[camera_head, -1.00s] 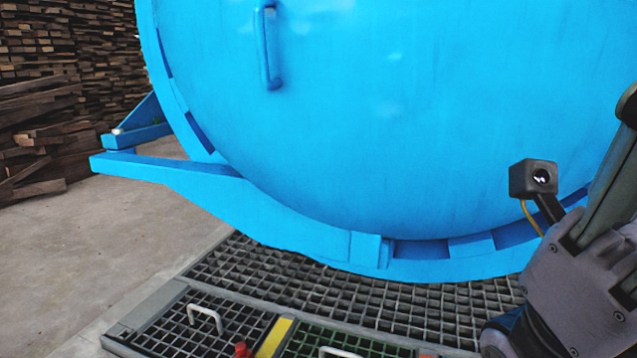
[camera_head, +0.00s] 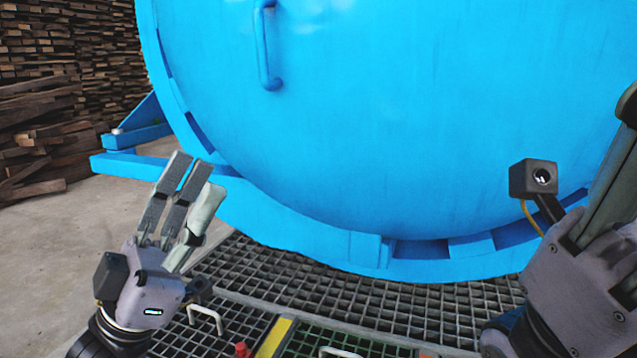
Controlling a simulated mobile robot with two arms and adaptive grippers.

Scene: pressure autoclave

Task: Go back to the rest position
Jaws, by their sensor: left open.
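My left gripper (camera_head: 196,177) is in the lower left of the head view. Its grey fingers point up and stand a little apart, with nothing between them, so it is open and empty. It shows in front of the lower left rim of the blue autoclave door (camera_head: 400,110). My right gripper (camera_head: 607,190) is at the right edge, partly cut off by the frame. Its fingers point up in front of the door, and their opening cannot be made out.
A blue handle (camera_head: 267,50) is on the door. A blue bracket (camera_head: 145,165) juts out to the left. Metal floor grating (camera_head: 300,275) lies below, with a red knob (camera_head: 242,349) and a yellow strip (camera_head: 275,336). Stacked wood (camera_head: 45,120) stands behind bare concrete floor.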

